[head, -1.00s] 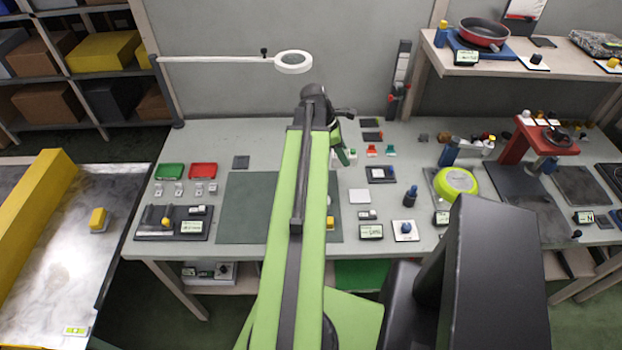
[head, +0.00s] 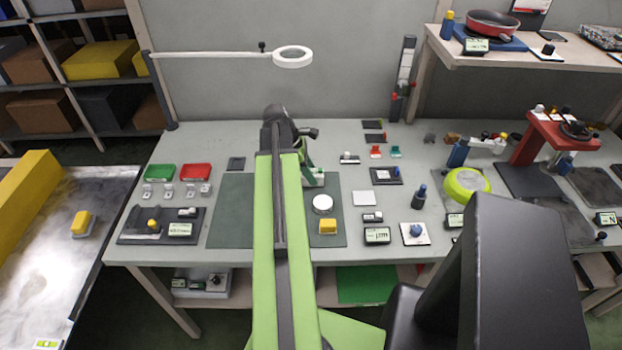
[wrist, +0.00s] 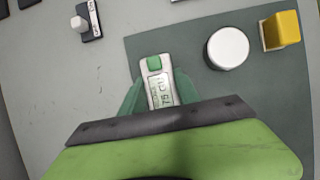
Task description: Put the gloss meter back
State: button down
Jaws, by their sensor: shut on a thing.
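My gripper (wrist: 158,92) is shut on the gloss meter (wrist: 156,72), a small pale body with a green button and a display reading about 75 GU. Its two green fingers lie on either side of the meter. In the head view my gripper (head: 312,178) is near the back right corner of the dark green mat (head: 231,215), partly hidden by my arm. I cannot tell whether the meter touches the surface. A white round disc (head: 323,204) and a yellow block (head: 328,227) stand on the mat; the disc (wrist: 228,48) also shows in the wrist view.
Right of the mat are a white square (head: 363,198), a display box (head: 377,235) and a blue-knobbed plate (head: 415,233). Red and green trays (head: 195,172) lie at left. A ring lamp (head: 292,57) overhangs the back.

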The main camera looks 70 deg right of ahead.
jog(key=shift+r, duration=0.15)
jog(key=shift+f, duration=0.2)
jog(key=c, duration=0.9)
grip_release()
jog(key=shift+r+p, duration=0.45)
jog(key=shift+r, duration=0.05)
jog(key=p+v, duration=1)
jog(key=v, duration=0.1)
jog(key=shift+w+r, duration=0.1)
jog(key=shift+w, duration=0.15)
